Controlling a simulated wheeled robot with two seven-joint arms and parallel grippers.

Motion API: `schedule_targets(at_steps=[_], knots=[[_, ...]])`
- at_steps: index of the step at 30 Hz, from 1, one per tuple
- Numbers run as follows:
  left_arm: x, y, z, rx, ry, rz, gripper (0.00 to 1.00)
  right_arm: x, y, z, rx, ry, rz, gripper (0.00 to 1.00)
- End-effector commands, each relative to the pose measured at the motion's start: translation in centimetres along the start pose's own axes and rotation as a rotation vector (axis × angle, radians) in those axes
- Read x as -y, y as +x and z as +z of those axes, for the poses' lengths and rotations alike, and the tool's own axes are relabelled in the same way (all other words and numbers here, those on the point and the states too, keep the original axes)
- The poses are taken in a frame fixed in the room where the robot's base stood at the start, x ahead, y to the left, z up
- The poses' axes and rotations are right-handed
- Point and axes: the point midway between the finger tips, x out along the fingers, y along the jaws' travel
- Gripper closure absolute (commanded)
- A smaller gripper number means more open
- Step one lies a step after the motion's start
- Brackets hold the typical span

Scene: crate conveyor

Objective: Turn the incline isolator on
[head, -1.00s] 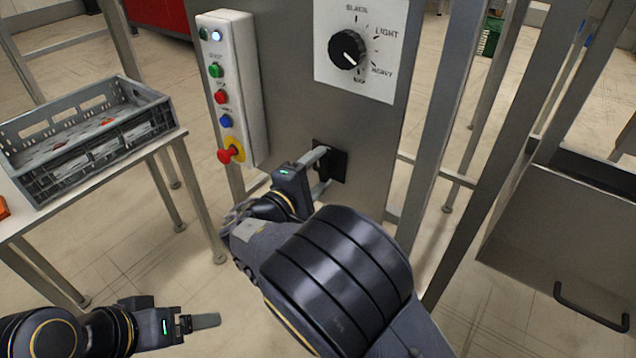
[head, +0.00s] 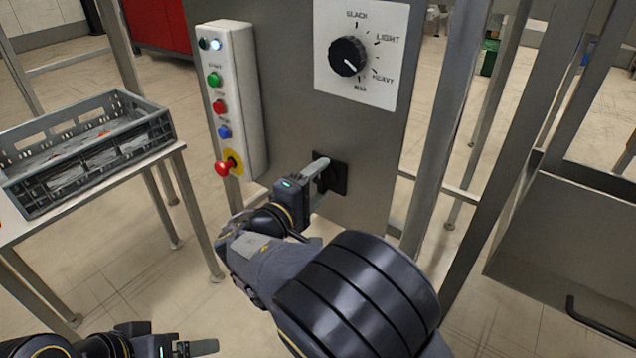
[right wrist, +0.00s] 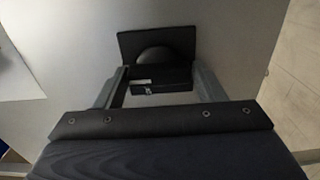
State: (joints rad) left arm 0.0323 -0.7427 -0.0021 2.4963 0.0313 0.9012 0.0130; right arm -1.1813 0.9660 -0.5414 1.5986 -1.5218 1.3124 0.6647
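The isolator (head: 341,180) is a black square plate with a black handle, low on the grey machine panel; the right wrist view also shows its plate and rounded hub (right wrist: 170,45). My right gripper (head: 318,183) is at it, fingers apart. In the right wrist view, the fingers (right wrist: 160,88) stand on either side of the black handle bar, which nearly fills the gap; whether they press on it is unclear. The handle's angle is hard to read in the head view. My left gripper (head: 200,347) is at the bottom left, away from the machine, its finger gap not visible.
Left of the isolator is a white button box (head: 240,100) with a red emergency stop (head: 224,167). A dial (head: 348,56) is above. A grey crate (head: 150,107) stands on a table at left. Metal posts (head: 440,130) and a handled bin (head: 560,235) are at right.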

Motion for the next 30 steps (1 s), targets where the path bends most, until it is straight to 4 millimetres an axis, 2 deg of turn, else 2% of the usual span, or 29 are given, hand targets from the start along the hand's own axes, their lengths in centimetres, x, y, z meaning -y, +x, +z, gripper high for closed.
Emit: schedule_targets(at_steps=[1,4,14,24,30], knots=[[0.0,0.0,0.0,0.0,0.0,0.0,0.18,0.0,0.0,0.0,-0.001,-0.001,0.0,0.3],[0.0,0.0,0.0,0.0,0.0,0.0,0.18,0.0,0.0,0.0,-0.001,-0.001,0.001,0.18],[-0.1,-0.2,-0.1,0.0,0.0,0.0,0.18,-0.1,-0.4,0.0,-0.001,-0.001,0.002,0.18],[-0.7,-1.5,-0.8,0.0,0.0,0.0,0.18,-0.2,-5.8,-0.1,-0.004,-0.002,0.003,0.18],[-0.8,-1.8,-0.9,0.0,0.0,0.0,0.18,-0.1,-7.7,-0.1,-0.002,-0.002,0.002,0.18]])
